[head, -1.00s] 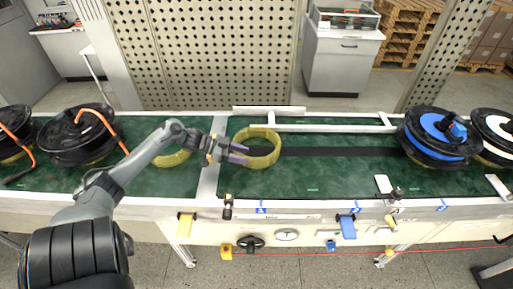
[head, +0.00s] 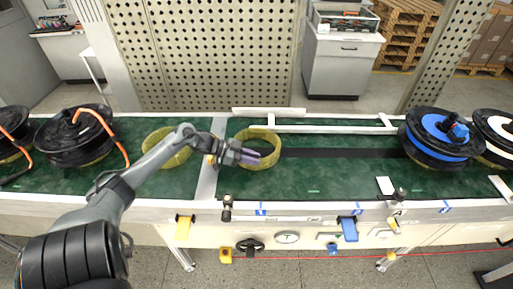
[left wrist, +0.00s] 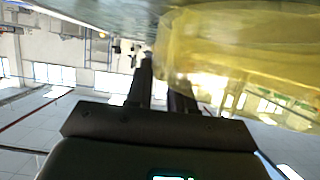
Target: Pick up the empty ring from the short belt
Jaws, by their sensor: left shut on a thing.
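An empty yellow ring (head: 277,150) lies on the green belt just right of the pale cross divider. My left gripper (head: 256,156) is at its left, near side, shut on the ring's wall. The fingers overlap the wall in the head view, and the ring appears to rest on the belt. In the left wrist view the translucent yellow ring (left wrist: 235,50) fills the upper right beside the dark fingers, and the exact contact is unclear. A second yellow ring (head: 176,159) lies left of the divider, partly behind my left arm. My right gripper is not in view.
Black hub motors with orange cables (head: 75,140) stand at the left of the belt. A blue-topped hub motor (head: 437,140) and a white-topped one (head: 494,128) stand at the right. A white rail (head: 335,130) runs along the back. The belt between ring and blue hub is clear.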

